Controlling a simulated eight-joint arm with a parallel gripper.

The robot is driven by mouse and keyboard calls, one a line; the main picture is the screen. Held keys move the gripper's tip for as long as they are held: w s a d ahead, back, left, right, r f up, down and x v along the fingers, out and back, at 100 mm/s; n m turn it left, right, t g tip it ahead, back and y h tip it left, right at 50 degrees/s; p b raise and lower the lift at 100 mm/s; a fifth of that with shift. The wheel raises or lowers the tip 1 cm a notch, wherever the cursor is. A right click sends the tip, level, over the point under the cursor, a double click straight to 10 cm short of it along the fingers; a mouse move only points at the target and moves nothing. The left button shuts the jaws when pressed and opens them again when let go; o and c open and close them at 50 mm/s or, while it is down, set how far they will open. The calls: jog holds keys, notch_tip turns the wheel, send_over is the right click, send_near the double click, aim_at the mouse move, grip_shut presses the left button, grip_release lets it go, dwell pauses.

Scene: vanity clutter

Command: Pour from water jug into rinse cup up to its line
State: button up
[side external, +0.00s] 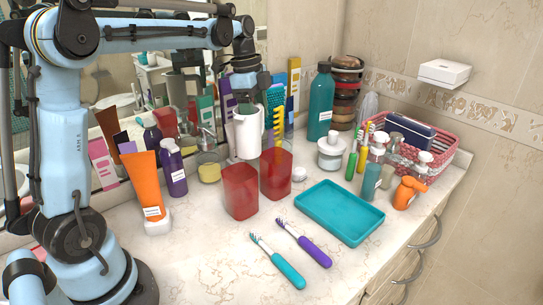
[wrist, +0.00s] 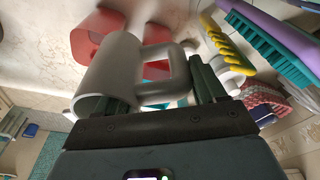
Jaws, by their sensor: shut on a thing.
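The water jug (side external: 247,136) is a plain pale pitcher with a handle. My gripper (side external: 246,96) is shut on it, and in the wrist view the handle of the jug (wrist: 112,68) lies between the fingers (wrist: 165,90). The jug looks nearly upright, above the counter near the two red cups. The left red cup (side external: 240,191) and the right red cup (side external: 276,174) stand side by side; I cannot tell which is the rinse cup. Both red shapes show partly behind the jug in the wrist view. No fill line or water is visible.
A teal tray (side external: 339,212) and two toothbrushes (side external: 290,252) lie in front. An orange tube (side external: 148,185) and purple bottle (side external: 173,168) stand left. A yellow comb (side external: 277,128) rises near the right cup. Bottles and a pink basket (side external: 440,158) crowd the right. The front-left counter is clear.

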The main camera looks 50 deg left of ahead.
jog(key=w+d+m+g, duration=0.1)
jog(key=w+d+m, duration=0.7)
jog(key=w, duration=0.4)
jog(key=shift+d+m, duration=0.2)
jog(key=shift+m, duration=0.3)
jog(key=shift+w, duration=0.1)
jog(key=t, duration=0.2)
jog(key=f+t+h, duration=0.1)
jog(key=t, duration=0.1)
jog(key=f+t+h, duration=0.1)
jog(key=t, duration=0.2)
jog(key=shift+s+a+f+m, duration=0.1)
jog(key=shift+s+a+m, duration=0.05)
jog(key=shift+s+m, duration=0.2)
